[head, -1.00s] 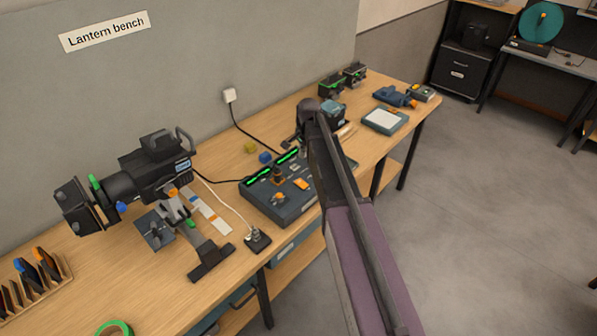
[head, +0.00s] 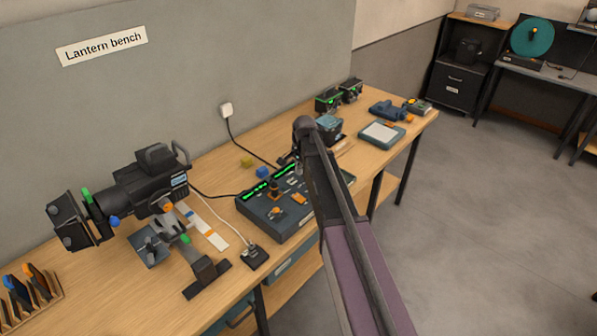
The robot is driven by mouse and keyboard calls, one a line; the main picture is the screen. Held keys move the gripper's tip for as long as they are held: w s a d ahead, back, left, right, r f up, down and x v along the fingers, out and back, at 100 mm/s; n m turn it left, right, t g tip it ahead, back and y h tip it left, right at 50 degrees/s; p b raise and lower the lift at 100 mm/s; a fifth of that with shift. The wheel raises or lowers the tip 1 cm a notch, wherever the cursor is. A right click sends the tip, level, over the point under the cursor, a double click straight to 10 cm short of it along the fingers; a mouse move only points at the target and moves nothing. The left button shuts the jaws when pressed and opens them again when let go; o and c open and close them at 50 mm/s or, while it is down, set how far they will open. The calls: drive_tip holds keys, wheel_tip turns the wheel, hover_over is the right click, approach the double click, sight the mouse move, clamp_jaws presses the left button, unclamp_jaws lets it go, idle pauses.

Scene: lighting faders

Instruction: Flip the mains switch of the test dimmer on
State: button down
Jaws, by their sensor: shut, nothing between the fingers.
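A dark blue-grey control unit (head: 290,226) with two lit green strips, apparently the test dimmer, sits mid-bench. Its top carries a dark upright part with brown (head: 274,188) and two orange parts, one at the front (head: 274,213) and one further right (head: 299,198). I cannot tell which is the mains switch or how it is set. My arm comes in from the lower right and covers the unit's right part. My gripper (head: 296,164) is shut and empty, mostly hidden beside the arm near the unit's back edge. I cannot tell whether it touches the unit.
A large black lantern (head: 140,190) stands at left, with a small black box (head: 253,257) on a white cable between it and the unit. Yellow (head: 247,161) and blue (head: 262,172) blocks lie behind the unit. A black cable runs to a wall plug (head: 226,110).

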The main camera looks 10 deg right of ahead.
sight(296, 195)
drive_tip(key=shift+w+a+f+b, duration=0.15)
drive_tip(key=shift+w+f+b, duration=0.05)
drive_tip(key=shift+f+b, duration=1.7)
drive_tip(key=shift+w+a+f+b, duration=0.15)
drive_tip(key=shift+f+b, duration=1.7)
drive_tip(key=shift+f, duration=0.2)
drive_tip(key=shift+w+a+f+b, duration=0.15)
drive_tip(key=shift+w+f+b, duration=0.05)
drive_tip(key=shift+f+b, duration=1.7)
drive_tip(key=shift+d, duration=0.1)
